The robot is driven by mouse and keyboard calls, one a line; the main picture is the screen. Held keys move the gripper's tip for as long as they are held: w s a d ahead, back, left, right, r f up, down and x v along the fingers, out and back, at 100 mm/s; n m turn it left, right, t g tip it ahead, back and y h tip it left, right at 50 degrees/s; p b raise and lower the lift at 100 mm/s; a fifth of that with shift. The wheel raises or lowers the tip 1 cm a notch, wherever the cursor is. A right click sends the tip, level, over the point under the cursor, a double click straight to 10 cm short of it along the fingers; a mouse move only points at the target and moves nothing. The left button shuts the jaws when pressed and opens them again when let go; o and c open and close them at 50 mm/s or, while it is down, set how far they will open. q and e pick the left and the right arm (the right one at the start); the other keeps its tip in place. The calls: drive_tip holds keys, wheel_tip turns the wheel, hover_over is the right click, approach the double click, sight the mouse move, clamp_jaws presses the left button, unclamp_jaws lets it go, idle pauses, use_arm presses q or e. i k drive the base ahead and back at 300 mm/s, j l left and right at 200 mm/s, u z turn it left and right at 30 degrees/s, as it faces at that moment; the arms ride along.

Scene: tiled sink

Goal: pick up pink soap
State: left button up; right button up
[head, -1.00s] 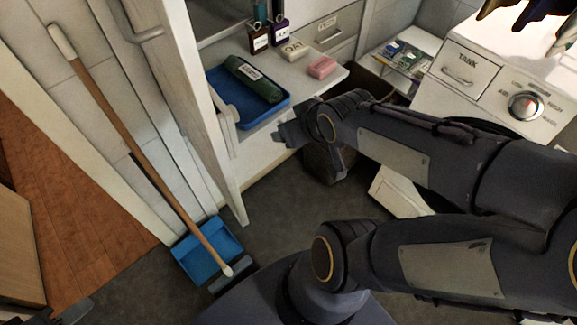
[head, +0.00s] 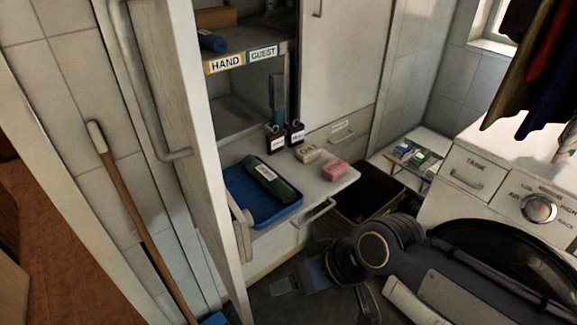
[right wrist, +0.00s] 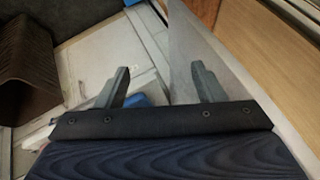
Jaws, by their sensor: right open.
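The pink soap (head: 333,170) lies on the white counter near its right front edge, with nothing touching it. My right gripper (head: 324,294) is below and in front of the counter, well apart from the soap. In the right wrist view the gripper (right wrist: 163,85) is open, with nothing between its fingers. The pink soap does not show in that view. My left gripper is not in view.
A cream OAT soap (head: 307,153) lies just left of the pink one, with dark bottles (head: 285,136) behind. A blue tray (head: 238,203) holds a green item (head: 268,180). An open cabinet door (head: 200,130) stands left; a dark bin (head: 368,193) and washer (head: 490,205) are right.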

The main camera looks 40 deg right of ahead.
sight(337, 168)
drive_tip(key=z, duration=1.55)
drive_tip(key=l+u, duration=0.3)
drive_tip(key=l, duration=0.25)
drive_tip(key=k+l+u, duration=0.25)
drive_tip(key=l, duration=0.3)
drive_tip(key=i+l+u, duration=0.2)
drive_tip(key=l, duration=0.15)
drive_tip(key=l+u, duration=0.15)
drive_tip(key=l, duration=0.25)
drive_tip(key=i+l+u, duration=0.2)
drive_tip(key=l, duration=0.2)
drive_tip(key=i, duration=0.9)
